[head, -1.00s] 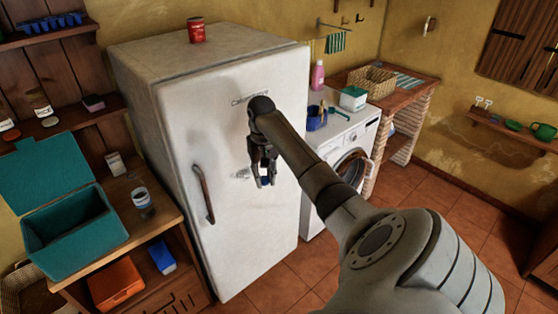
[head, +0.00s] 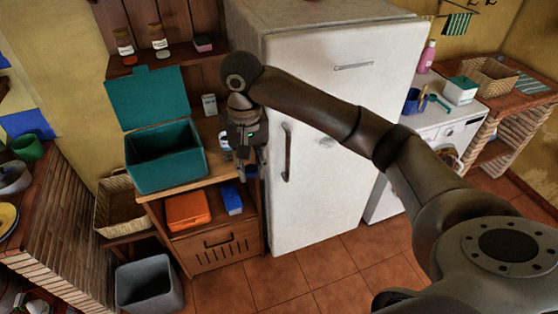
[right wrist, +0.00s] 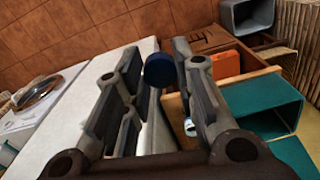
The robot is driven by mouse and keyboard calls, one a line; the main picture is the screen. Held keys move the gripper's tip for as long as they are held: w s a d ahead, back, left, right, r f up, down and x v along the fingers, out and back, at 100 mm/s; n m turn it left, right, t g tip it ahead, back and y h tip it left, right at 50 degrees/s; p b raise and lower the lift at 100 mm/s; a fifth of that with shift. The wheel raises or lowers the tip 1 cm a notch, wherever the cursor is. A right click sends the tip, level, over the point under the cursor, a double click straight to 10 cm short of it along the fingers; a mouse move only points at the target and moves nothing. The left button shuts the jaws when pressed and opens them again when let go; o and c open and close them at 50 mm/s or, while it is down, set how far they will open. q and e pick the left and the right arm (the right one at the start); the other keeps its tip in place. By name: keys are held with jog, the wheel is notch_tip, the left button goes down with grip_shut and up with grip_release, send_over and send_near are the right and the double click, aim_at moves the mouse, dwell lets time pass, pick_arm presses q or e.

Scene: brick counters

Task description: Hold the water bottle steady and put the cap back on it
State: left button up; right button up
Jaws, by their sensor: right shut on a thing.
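My right gripper (head: 252,168) is shut on the blue cap (head: 251,172), which also shows between the fingertips in the right wrist view (right wrist: 160,70). The gripper points down near the right end of the wooden counter, in front of the fridge's left edge. The water bottle (head: 225,141), clear with a blue and white label, stands on that counter and is mostly hidden behind the gripper. A small part of the bottle (right wrist: 190,127) shows beyond a finger in the right wrist view. The cap is apart from the bottle. My left gripper is not in view.
An open teal box (head: 165,180) stands left of the bottle, and a small white carton (head: 209,104) behind it. The fridge (head: 325,170) is close on the right. An orange box (head: 187,210) and a blue box (head: 232,199) are on the shelf below.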

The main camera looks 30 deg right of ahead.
jog(key=s+a+r+n, duration=0.1)
jog(key=s+a+n, duration=0.2)
jog(key=s+n, duration=0.15)
pick_arm(q)
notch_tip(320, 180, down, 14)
jog(key=b, duration=1.4)
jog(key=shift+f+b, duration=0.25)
jog(key=shift+b, duration=0.05)
pick_arm(e)
notch_tip(320, 180, down, 15)
jog(key=shift+r+m, duration=0.2)
jog(key=shift+m, duration=0.15)
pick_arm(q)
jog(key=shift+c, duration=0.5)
pick_arm(e)
jog(key=shift+s, duration=0.2)
